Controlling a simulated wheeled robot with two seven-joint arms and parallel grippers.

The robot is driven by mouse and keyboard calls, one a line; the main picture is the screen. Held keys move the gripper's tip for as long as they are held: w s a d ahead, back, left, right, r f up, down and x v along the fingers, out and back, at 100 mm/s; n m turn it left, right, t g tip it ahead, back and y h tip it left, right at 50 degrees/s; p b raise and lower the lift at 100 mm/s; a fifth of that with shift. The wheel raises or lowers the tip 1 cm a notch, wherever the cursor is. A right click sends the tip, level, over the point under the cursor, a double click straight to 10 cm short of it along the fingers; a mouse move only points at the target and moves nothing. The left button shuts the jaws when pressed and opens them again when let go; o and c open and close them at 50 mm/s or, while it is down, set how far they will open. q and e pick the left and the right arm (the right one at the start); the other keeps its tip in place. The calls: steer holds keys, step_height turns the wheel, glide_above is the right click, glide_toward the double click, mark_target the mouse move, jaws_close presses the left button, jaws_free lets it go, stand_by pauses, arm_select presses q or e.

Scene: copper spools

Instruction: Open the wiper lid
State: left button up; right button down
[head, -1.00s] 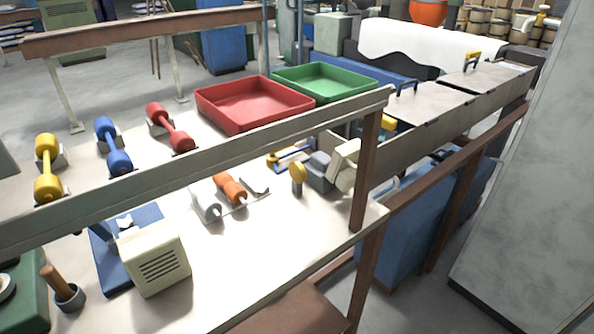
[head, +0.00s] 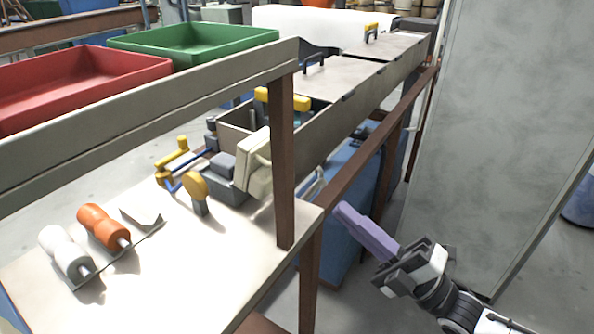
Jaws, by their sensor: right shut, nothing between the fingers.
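No part is labelled as the wiper lid, so I cannot tell for sure which it is. A small grey device (head: 227,180) sits near the table's right end, with a tilted cream block (head: 254,165) and a round yellow knob (head: 195,186) beside it. Behind the post, a long trough (head: 345,115) has flat grey lids, a near one (head: 335,80) with a dark handle and a far one (head: 396,45) with a yellow-topped handle. My right gripper (head: 346,214) has purple fingers, shut and empty, at lower right, apart from the table and trough. My left gripper is out of view.
A beige rail (head: 150,95) crosses above the table, and a brown post (head: 284,170) stands at its right corner. A grey panel (head: 500,120) rises on the right. Red (head: 85,85) and green (head: 195,45) trays lie behind the rail. Orange (head: 103,227) and white (head: 66,251) spools lie on the table.

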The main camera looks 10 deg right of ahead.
arm_select(q)
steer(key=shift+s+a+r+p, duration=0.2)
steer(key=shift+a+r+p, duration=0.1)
steer(key=shift+p, duration=0.45)
arm_select(e)
steer(key=x, duration=1.2)
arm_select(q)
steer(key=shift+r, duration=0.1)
